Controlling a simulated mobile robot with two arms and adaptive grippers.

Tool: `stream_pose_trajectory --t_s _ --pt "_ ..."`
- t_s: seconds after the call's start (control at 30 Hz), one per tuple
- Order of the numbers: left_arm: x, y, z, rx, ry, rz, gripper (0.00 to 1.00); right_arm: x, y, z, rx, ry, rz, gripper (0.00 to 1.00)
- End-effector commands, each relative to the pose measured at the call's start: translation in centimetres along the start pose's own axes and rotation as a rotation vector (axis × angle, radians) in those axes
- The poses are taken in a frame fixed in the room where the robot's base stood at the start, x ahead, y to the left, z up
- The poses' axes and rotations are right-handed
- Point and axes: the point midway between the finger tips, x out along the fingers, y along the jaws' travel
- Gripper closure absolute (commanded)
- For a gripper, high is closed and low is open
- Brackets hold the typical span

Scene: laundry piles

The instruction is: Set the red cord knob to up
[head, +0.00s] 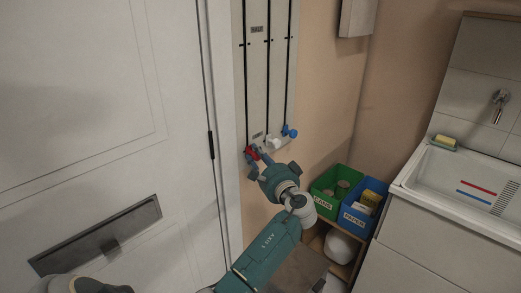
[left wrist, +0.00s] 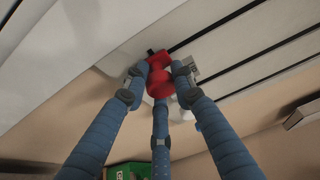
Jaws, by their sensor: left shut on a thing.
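The red cord knob (head: 251,152) is at the low end of the leftmost black cord on the pale wall panel (head: 257,80). My left gripper (head: 258,157) is at this knob and shut on it. In the left wrist view the red knob (left wrist: 160,82) sits between the blue fingers of the left gripper (left wrist: 160,86), whose tips close around its sides. A white knob (head: 272,142) and a blue knob (head: 290,132) are at the low ends of the other two cords, just right of the gripper.
A white door (head: 100,130) with a dark slot plate (head: 98,235) is left of the panel. A green bin (head: 322,190) and a blue bin (head: 352,217) stand on a low shelf to the right. A white sink (head: 425,175) is farther right. The wall above the bins is clear.

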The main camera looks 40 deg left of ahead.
Motion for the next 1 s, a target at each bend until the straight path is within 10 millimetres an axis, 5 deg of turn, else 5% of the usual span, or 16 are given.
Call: stream_pose_trajectory --t_s 0.33,0.37,0.4,0.77,1.0 --pt "-0.1 0.3 -0.2 0.002 0.009 0.003 1.0 0.0 -0.1 0.9 0.0 -0.011 -0.001 0.4" --pt "-0.1 0.3 -0.2 0.002 0.009 0.003 0.73 0.0 -0.1 1.0 0.0 -0.012 -0.001 0.4" --pt "-0.1 0.3 -0.2 0.002 0.009 0.002 0.66 0.0 -0.1 1.0 0.0 -0.013 -0.001 0.4" --pt "-0.2 0.3 -0.1 0.001 0.006 0.002 0.66 0.0 -0.8 0.6 -0.001 -0.009 -0.009 0.4" --pt "-3.5 0.4 -0.1 0.001 0.008 0.005 0.66 0.0 -0.6 0.6 -0.001 -0.009 -0.007 0.4"
